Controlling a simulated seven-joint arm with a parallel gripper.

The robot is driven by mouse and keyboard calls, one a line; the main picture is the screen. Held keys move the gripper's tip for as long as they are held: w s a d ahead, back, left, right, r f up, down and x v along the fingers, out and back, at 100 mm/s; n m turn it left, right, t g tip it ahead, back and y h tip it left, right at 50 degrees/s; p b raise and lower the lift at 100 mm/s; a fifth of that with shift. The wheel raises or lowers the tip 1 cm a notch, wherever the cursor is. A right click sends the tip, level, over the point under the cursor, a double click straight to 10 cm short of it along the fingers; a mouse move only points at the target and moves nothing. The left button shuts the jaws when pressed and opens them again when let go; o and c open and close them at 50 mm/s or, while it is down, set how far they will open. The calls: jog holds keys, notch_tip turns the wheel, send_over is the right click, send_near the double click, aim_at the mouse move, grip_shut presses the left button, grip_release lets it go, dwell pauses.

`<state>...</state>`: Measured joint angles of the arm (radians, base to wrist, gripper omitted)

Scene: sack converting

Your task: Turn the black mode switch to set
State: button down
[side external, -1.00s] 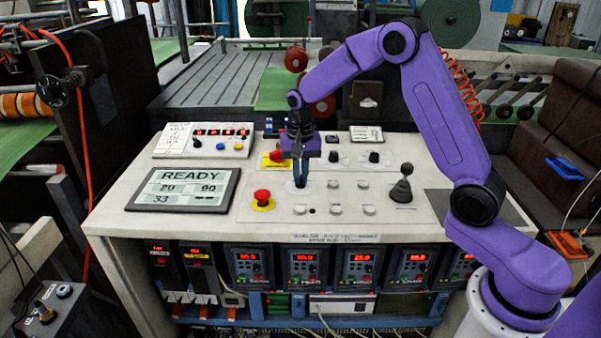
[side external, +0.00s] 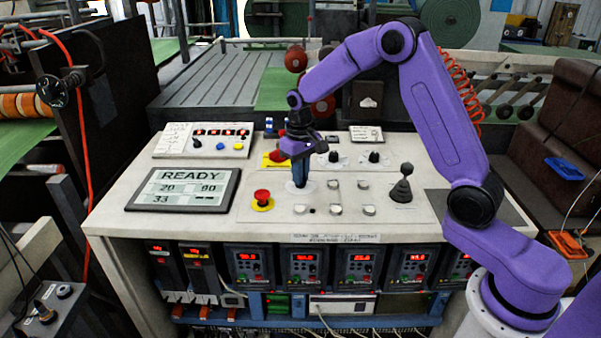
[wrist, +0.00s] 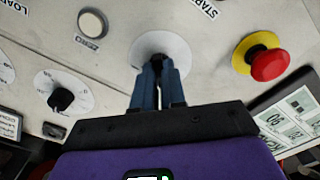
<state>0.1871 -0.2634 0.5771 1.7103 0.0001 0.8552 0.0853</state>
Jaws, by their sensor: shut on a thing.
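The black mode switch (wrist: 158,62) is mostly hidden between my fingertips in the wrist view, with a little dark surface showing. Its round white dial plate (wrist: 168,44) shows around the fingers, and the plate also appears in the side view (side external: 290,186). My gripper (side external: 300,184) points down at the panel and is shut on the switch. Its two blue fingers (wrist: 159,85) stand on either side of it. The switch's pointer and the plate's marks cannot be read.
A red emergency button on a yellow base (side external: 262,198) is close to the left of the gripper. A READY display (side external: 183,189) lies farther left. Black knobs (side external: 334,156), pale buttons (side external: 334,185) and a black lever (side external: 402,188) stand to the right.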

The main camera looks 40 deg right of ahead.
jog(key=shift+r, duration=0.1)
dwell(0.4)
jog(key=c, duration=1.2)
grip_release()
notch_tip(320, 180, up, 17)
jog(key=shift+r, duration=0.15)
